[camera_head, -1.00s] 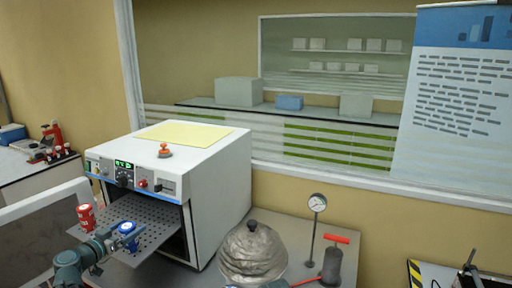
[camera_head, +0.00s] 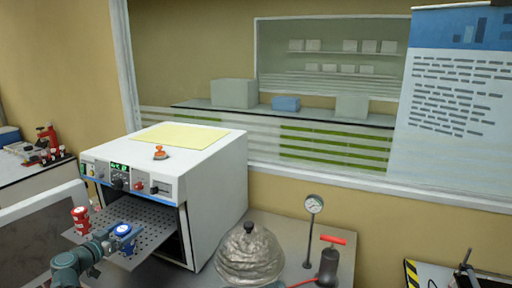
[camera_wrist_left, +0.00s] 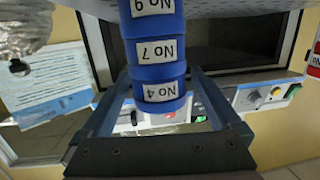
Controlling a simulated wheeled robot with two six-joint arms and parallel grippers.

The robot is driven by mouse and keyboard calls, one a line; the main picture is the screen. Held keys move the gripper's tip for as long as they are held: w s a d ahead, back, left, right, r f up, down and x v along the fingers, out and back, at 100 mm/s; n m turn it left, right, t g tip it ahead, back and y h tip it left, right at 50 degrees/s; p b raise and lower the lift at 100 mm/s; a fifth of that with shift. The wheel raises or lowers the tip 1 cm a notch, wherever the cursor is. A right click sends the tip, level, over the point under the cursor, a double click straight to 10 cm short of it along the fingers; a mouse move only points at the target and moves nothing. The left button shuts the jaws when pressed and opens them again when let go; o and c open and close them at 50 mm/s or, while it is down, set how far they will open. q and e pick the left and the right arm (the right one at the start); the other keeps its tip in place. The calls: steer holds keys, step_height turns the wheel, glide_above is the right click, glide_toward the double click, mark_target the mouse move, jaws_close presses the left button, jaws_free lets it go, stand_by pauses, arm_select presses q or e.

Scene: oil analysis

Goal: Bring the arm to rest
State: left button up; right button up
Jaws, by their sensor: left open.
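My left gripper (camera_head: 110,241) reaches in from the lower left to the perforated tray at the oven mouth. It is open, with a finger on each side of a blue can (camera_head: 123,230). In the left wrist view, which is upside down, the blue can (camera_wrist_left: 160,50) appears as stacked blue sections with white labels reading "No 4", "No 7" and a third number. The open fingers of the left gripper (camera_wrist_left: 160,85) flank it; whether they touch it I cannot tell. My right gripper is not in view.
The white oven (camera_head: 215,190) stands open behind the perforated tray (camera_head: 155,217). A red can (camera_head: 81,219) is on the tray, left of the blue can. A silver domed vessel (camera_head: 250,258), a gauge (camera_head: 313,204) and a red-handled pump (camera_head: 328,266) stand on the right.

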arm_select(q)
steer(key=p+v, duration=0.1)
steer(key=v, duration=0.9)
steer(key=shift+w+f, duration=0.15)
steer(key=shift+w, duration=0.15)
steer(key=x, duration=0.4)
steer(key=b+x, duration=0.1)
steer(key=x, duration=0.2)
steer(key=b+x, duration=0.1)
steer(key=x, duration=0.3)
steer(key=shift+w+d+f, duration=0.15)
steer(key=shift+w+f, duration=0.1)
steer(key=shift+f, duration=0.05)
step_height(320, 180, up, 5)
steer(key=p, duration=0.4)
steer(key=s+d+p, duration=0.2)
steer(key=s, duration=1.4)
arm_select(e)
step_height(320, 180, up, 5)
arm_select(q)
steer(key=a+f+n+y+b, duration=0.1)
steer(key=a+f+y+b, duration=0.1)
steer(key=f+b, duration=0.4)
steer(key=shift+s+a+f+n+b, duration=0.35)
steer(key=shift+a+b, duration=0.2)
steer(key=shift+b, duration=0.4)
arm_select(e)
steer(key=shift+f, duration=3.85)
